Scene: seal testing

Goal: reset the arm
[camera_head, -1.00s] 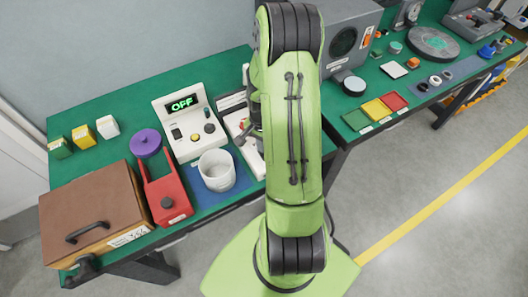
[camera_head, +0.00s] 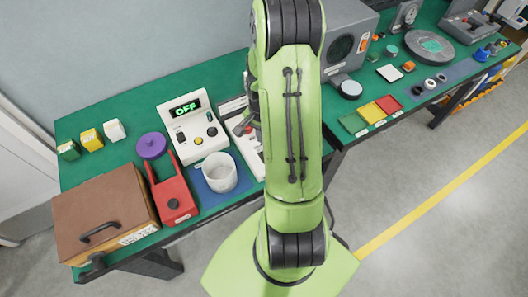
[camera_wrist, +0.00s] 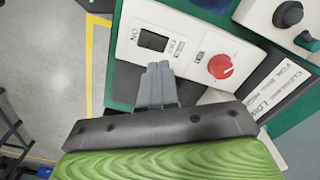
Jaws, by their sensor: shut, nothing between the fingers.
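My green arm stands upright in the middle of the head view and hides part of the bench. My gripper shows in the wrist view (camera_wrist: 158,84), its grey fingers shut together with nothing between them. The fingertips appear over the lower edge of a white panel (camera_wrist: 185,45) with a dark rocker switch and a red knob (camera_wrist: 221,67). I cannot tell whether they touch it. In the head view the gripper is hidden behind my arm, and the white panel (camera_head: 243,133) is partly covered.
The green bench holds a white device (camera_head: 193,128) reading OFF, a white cup (camera_head: 219,172), a red holder (camera_head: 174,196), a purple disc (camera_head: 151,145) and a brown-lidded box (camera_head: 102,207). A grey machine (camera_head: 350,35) stands right of my arm. The front floor is open.

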